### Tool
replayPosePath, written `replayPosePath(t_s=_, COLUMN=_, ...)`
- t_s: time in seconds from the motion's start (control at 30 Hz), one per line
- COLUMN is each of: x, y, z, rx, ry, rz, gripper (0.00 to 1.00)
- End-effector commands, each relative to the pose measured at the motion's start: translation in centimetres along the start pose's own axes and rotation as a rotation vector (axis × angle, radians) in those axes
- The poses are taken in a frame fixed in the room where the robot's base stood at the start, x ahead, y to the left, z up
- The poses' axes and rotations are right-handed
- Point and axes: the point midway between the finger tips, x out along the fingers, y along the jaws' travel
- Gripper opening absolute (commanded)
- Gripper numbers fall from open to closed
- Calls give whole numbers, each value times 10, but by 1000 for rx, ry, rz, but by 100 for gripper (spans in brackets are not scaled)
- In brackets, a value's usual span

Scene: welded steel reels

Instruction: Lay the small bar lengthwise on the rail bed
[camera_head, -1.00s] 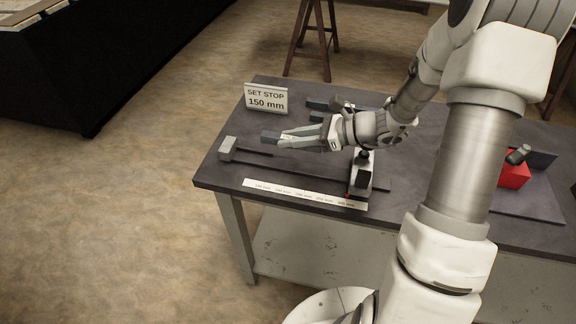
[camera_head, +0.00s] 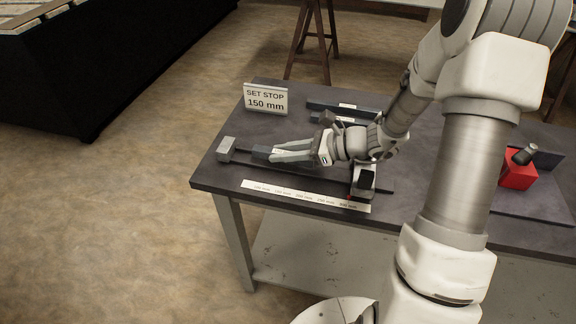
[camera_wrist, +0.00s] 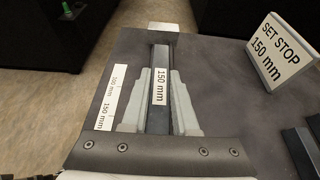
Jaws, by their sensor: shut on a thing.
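The small bar (camera_head: 260,152), dark blue-grey, also shows in the wrist view (camera_wrist: 159,112) with a "150 mm" label. My gripper (camera_head: 278,153) is shut on it; its two pale fingers flank the bar in the wrist view (camera_wrist: 160,90). The rail bed (camera_head: 245,160) is a long dark strip on the table, with a grey end block (camera_head: 226,149) at its left end and a sliding stop (camera_head: 363,182) toward its right. The bar is over or at the rail, roughly lined up with it. I cannot tell whether they touch.
A "SET STOP 150 mm" sign (camera_head: 266,98) stands at the back left of the table (camera_head: 215,177). Other dark bars (camera_head: 325,105) lie behind my gripper. A white scale strip (camera_head: 290,193) runs along the front. A red block (camera_head: 518,170) is at the right.

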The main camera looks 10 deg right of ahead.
Motion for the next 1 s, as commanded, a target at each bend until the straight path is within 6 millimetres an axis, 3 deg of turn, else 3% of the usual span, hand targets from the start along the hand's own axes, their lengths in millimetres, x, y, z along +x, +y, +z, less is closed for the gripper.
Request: replayPosePath(t_s=1.0, x=2, y=0, z=-5, rx=-1, ry=-2, rz=0, gripper=0)
